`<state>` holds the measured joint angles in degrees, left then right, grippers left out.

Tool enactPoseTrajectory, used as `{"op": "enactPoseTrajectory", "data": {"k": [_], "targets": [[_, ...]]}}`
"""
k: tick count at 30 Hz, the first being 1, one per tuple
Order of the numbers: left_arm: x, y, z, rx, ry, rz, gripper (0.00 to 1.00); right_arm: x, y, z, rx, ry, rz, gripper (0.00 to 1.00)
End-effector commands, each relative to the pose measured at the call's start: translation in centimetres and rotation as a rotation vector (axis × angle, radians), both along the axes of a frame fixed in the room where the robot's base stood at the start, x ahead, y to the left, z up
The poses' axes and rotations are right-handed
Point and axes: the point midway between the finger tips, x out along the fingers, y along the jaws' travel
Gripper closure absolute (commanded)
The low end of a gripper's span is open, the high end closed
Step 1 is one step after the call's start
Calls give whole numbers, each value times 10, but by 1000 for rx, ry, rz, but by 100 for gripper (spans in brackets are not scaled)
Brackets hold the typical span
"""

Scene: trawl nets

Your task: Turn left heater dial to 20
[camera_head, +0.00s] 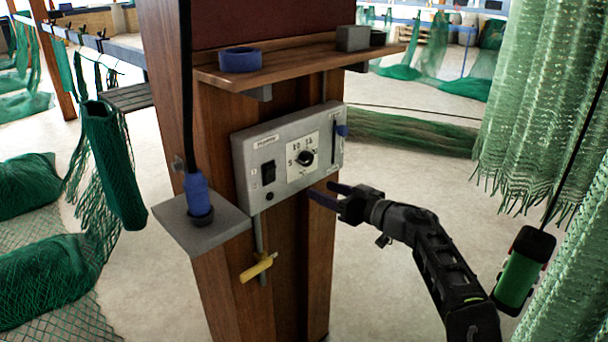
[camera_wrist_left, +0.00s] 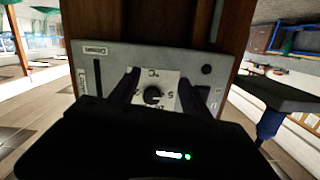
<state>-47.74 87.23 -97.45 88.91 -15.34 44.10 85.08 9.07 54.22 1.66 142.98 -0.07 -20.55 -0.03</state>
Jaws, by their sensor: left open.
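The heater panel (camera_head: 240,160) is a grey box on a wooden post, with a black round dial (camera_head: 305,158) on a white scale plate. The number 5 is at the dial's left and 10 at its upper left. The pointer is too small to read surely. My left gripper (camera_head: 321,190) is open and empty, just below and right of the dial, its fingers towards the panel. In the left wrist view the panel appears upside down, and the dial (camera_wrist_left: 152,95) shows between the two fingers (camera_wrist_left: 158,76). I cannot see contact. My right gripper is out of view.
A black rocker switch (camera_head: 268,172) and a blue-knobbed slider (camera_head: 341,131) flank the dial. A yellow-handled valve (camera_head: 258,268) hangs below. Green nets (camera_head: 535,85) hang at the right.

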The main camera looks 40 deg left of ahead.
Motion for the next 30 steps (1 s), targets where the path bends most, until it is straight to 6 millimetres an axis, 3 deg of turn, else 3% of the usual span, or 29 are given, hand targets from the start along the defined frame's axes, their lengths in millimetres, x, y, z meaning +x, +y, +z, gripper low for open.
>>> {"op": "enactPoseTrajectory", "data": {"k": [1, 3, 6, 19, 30], "targets": [[5, -13, 22, 39, -52, -8, 45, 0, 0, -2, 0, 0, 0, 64], [7, -25, 44, 73, -103, -11, 45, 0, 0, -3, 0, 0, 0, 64], [8, -32, 57, 93, -136, -11, 45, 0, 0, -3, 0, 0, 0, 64], [8, -26, 58, 92, -137, -9, 45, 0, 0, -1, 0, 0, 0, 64], [11, 26, 59, 91, -137, -7, 45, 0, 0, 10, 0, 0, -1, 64]]}}
